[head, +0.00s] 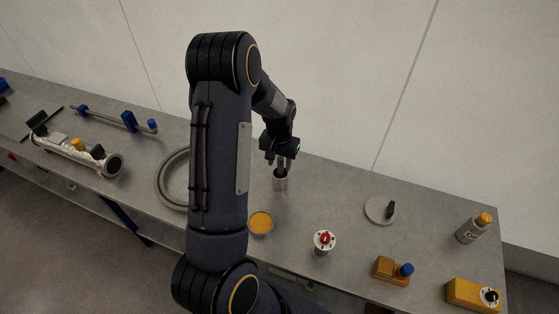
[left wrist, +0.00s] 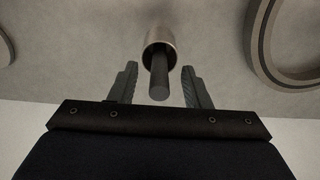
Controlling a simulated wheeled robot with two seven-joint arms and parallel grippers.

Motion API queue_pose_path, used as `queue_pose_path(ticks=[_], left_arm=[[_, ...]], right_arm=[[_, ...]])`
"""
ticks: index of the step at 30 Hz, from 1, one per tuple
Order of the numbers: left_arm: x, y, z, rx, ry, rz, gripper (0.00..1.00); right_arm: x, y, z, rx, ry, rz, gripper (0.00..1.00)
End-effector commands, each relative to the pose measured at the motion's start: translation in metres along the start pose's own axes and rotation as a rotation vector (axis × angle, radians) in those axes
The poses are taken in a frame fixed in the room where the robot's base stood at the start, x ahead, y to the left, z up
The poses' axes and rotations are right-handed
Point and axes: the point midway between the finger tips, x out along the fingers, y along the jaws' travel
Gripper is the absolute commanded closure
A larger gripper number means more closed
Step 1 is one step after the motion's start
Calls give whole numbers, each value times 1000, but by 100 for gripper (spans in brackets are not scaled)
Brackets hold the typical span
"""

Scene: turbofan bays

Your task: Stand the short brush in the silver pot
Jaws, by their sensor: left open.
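The silver pot (head: 280,183) stands upright on the grey bench, just under my left gripper. The left wrist view shows the pot (left wrist: 158,36) with a dark round handle, which looks like the short brush (left wrist: 159,80), sticking out of its mouth. The brush's lower end is hidden inside the pot. My left gripper (head: 283,163) is open; in the left wrist view its two fingers (left wrist: 159,88) are on either side of the handle, with gaps on both sides. My right gripper is not in view.
A large grey ring (head: 163,187) lies left of the pot, partly behind my arm. An orange-topped tin (head: 260,222) and a red-and-white round part (head: 324,242) are nearer the front edge. A grey disc (head: 375,214) lies to the right.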

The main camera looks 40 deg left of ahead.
Motion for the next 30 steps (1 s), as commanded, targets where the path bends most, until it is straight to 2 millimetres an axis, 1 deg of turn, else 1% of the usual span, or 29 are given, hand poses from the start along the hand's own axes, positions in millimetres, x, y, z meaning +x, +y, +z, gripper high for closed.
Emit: queue_pose_path(ticks=[2,5,12,15,18,22,30], left_arm=[[-2,0,0,0,1,0,57],[-11,0,-1,0,2,0,57],[-52,0,-1,0,4,1,57],[-66,0,-1,0,4,0,57],[-75,0,0,0,2,0,57],[-78,0,0,0,1,0,57],[-78,0,0,0,0,0,57]], right_arm=[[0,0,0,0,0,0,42],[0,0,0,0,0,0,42],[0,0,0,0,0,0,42],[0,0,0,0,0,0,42],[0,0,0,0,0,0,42],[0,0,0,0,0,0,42],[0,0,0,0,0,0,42]])
